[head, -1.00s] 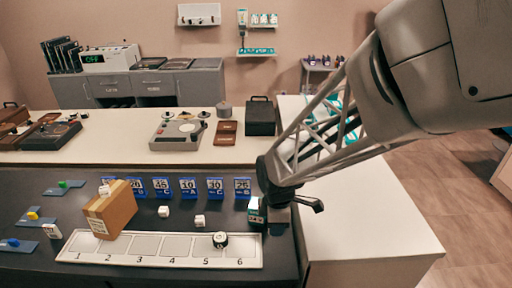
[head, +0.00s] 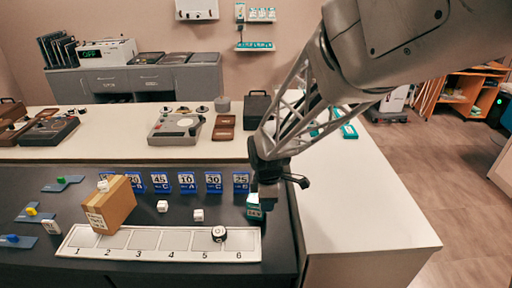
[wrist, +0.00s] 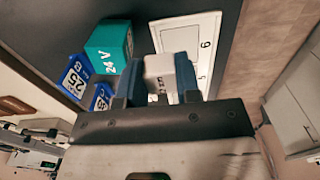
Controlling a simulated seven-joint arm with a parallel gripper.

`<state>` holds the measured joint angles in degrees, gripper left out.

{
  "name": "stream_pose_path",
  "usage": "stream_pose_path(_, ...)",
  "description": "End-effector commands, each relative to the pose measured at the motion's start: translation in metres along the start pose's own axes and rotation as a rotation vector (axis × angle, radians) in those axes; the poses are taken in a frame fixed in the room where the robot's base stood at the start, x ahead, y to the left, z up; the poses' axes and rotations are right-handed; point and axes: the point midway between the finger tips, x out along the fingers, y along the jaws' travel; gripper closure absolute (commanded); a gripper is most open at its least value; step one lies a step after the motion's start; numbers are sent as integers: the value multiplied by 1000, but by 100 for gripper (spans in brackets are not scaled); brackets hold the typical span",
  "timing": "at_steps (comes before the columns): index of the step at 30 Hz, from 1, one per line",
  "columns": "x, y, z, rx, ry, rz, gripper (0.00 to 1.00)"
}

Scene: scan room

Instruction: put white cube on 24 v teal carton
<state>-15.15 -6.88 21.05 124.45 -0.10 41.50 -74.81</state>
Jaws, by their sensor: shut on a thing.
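The teal carton (wrist: 108,45), marked 24 V, stands on the dark counter just left of my gripper in the wrist view. In the head view the teal carton (head: 254,210) is partly hidden by my gripper (head: 267,200). In the wrist view my gripper (wrist: 159,84) is shut on a white cube (wrist: 158,70), with a finger on each side of it. The cube is beside the carton and apart from it in that view.
A white numbered strip (head: 172,252) lies along the counter front, with a round black-and-white piece (head: 219,233) by slot 5. Blue number cards (head: 187,182) stand behind it. Two loose white cubes (head: 162,206) and a brown box (head: 112,206) are further left.

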Motion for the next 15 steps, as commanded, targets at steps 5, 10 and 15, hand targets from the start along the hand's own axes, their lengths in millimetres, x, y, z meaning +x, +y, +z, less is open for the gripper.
stream_pose_path(5,2,24,-6,0,0,0,91)
stream_pose_path(10,4,46,-12,0,0,0,91)
stream_pose_path(15,7,66,-17,0,0,-1,91)
